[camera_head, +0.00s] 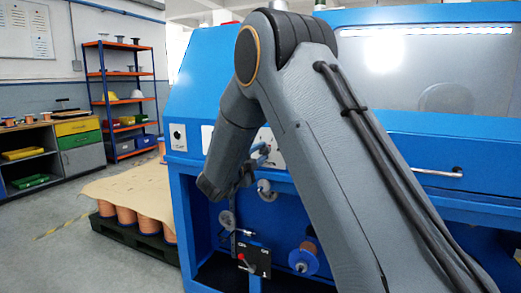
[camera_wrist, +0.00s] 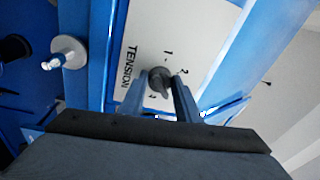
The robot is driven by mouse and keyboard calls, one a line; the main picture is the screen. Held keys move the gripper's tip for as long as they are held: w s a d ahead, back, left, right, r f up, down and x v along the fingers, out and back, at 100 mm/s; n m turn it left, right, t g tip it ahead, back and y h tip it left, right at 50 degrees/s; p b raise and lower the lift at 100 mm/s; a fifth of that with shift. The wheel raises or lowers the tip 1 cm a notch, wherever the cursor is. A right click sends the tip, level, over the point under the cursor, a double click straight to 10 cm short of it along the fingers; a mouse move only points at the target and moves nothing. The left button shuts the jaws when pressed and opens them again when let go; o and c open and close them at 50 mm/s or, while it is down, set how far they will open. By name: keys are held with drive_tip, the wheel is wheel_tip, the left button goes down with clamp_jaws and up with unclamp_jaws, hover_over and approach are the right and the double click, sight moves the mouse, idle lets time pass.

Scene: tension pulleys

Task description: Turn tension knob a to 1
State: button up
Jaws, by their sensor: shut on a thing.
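The tension knob (camera_wrist: 159,77) is a dark grey knob on a white panel marked TENSION (camera_wrist: 150,40) in the wrist view. Numbers are printed around it; 1 and 2 are readable, and another mark is partly hidden. My gripper (camera_wrist: 160,86) has its two fingers on either side of the knob and is shut on it. I cannot read the knob's exact setting. The label shows no letter, so I cannot tell which knob it is.
The blue machine (camera_head: 185,75) fills the middle and right. Pulleys (camera_head: 265,190) and a black switch box (camera_head: 254,257) sit below the panel. A white pulley (camera_wrist: 68,51) is left of the panel in the wrist view. A pallet of copper spools (camera_head: 125,213) stands at left.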

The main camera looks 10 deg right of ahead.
drive_tip(key=n+p, duration=0.2)
drive_tip(key=n, duration=0.2)
drive_tip(key=shift+s+t, duration=0.1)
drive_tip(key=shift+t, duration=0.2)
drive_tip(key=n+p, duration=0.2)
drive_tip(key=n, duration=0.2)
drive_tip(key=shift+d+y, duration=0.1)
drive_tip(key=shift+y, duration=0.3)
drive_tip(key=n+p, duration=0.2)
drive_tip(key=n, duration=0.2)
drive_tip(key=shift+s+d+t, duration=0.1)
drive_tip(key=shift+t, duration=0.3)
drive_tip(key=n+y+p, duration=0.1)
drive_tip(key=n+p, duration=0.1)
drive_tip(key=n, duration=0.2)
drive_tip(key=n+y+p, duration=0.1)
drive_tip(key=n+p, duration=0.3)
drive_tip(key=n, duration=0.3)
drive_tip(key=shift+s+d, duration=0.15)
drive_tip(key=n+p, duration=0.2)
drive_tip(key=n, duration=0.2)
drive_tip(key=shift+r+y, duration=0.1)
drive_tip(key=shift+y, duration=0.2)
drive_tip(key=shift+n+p, duration=0.85)
drive_tip(key=shift+n, duration=0.45)
